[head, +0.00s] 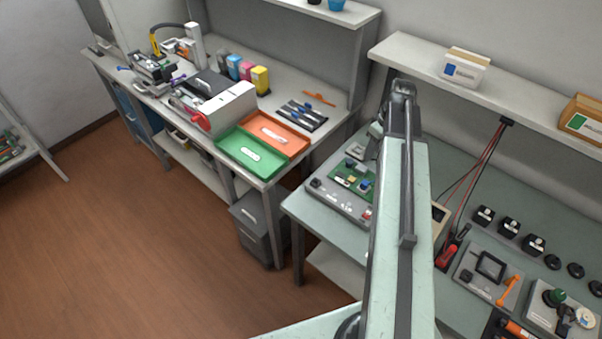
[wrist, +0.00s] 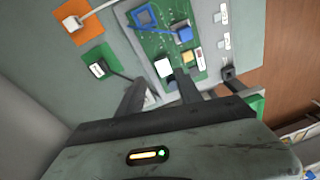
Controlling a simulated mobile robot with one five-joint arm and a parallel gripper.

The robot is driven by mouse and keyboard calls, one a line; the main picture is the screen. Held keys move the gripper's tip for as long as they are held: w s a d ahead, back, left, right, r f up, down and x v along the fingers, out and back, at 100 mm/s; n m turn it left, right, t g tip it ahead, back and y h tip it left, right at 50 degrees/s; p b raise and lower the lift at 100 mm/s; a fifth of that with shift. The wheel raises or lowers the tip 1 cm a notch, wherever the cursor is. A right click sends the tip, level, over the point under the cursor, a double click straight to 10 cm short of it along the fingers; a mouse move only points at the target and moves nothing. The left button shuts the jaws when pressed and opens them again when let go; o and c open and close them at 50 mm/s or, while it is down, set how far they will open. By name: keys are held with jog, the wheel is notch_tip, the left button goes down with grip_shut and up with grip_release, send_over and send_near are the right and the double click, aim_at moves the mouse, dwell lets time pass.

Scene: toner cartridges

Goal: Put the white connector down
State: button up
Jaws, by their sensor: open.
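My gripper (wrist: 158,88) is open in the wrist view, with its two dark fingers apart and nothing held between them. A white block (wrist: 163,68), which looks like the white connector, sits on the green circuit board (wrist: 157,45) just beyond the fingertips. I cannot tell whether a finger touches it. Another white plug-like piece (wrist: 72,23) on a pale cable lies on an orange pad (wrist: 88,10). In the head view the green board (head: 340,184) lies on a grey panel on the right bench. My arm hides the gripper's tips there.
A blue square socket, blue block (wrist: 184,35) and yellow block (wrist: 188,57) crowd the board. A green pad (wrist: 100,57) with a dark cable lies left. A shelf (head: 490,84) hangs above the bench. Green and orange trays (head: 250,153) stand on the other bench.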

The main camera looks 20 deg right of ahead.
jog(key=s+a+m, duration=0.1)
jog(key=a+m, duration=0.1)
jog(key=a, duration=1.3)
jog(key=s+a+m+h, duration=0.1)
jog(key=s+a+m, duration=0.1)
jog(key=a, duration=1.3)
jog(key=shift+g, duration=0.4)
